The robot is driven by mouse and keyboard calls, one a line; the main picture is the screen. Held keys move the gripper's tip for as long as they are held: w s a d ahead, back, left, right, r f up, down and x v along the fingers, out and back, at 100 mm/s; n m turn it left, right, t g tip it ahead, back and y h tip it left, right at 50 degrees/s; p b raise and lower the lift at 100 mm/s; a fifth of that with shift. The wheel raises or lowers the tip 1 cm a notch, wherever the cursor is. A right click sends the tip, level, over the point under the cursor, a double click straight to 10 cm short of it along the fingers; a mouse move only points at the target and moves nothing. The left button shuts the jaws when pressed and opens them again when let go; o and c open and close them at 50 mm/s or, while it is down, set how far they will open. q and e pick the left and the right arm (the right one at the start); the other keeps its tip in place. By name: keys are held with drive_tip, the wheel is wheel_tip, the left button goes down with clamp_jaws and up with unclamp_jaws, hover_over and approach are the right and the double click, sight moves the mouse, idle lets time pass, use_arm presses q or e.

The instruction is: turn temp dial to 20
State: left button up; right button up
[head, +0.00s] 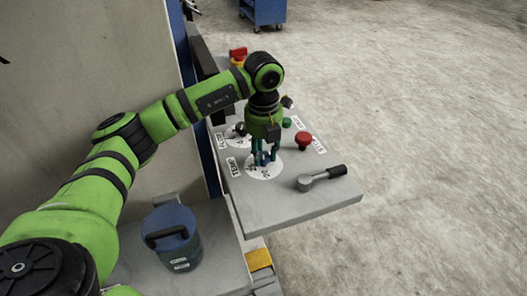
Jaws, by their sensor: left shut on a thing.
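The temp dial (264,172) is a round white scale on the grey control panel, beside a TEMP label (233,167). The number 20 shows on its near side. My left gripper (263,158) points down over the dial, shut on the dial's knob. The fingers hide most of the knob, so I cannot tell where it points. My right gripper is not in view.
On the grey panel (290,205) are a lever with a black handle (322,178), a red button (304,140), a green button (286,122) and a second dial with a black knob (239,129). A blue canister (172,240) stands at the lower left.

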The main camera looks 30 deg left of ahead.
sight(263, 155)
use_arm(q)
drive_tip(key=shift+n, duration=0.6)
drive_tip(key=o, duration=1.2)
drive_tip(key=shift+c, duration=0.2)
wheel_tip(263, 155, up, 12)
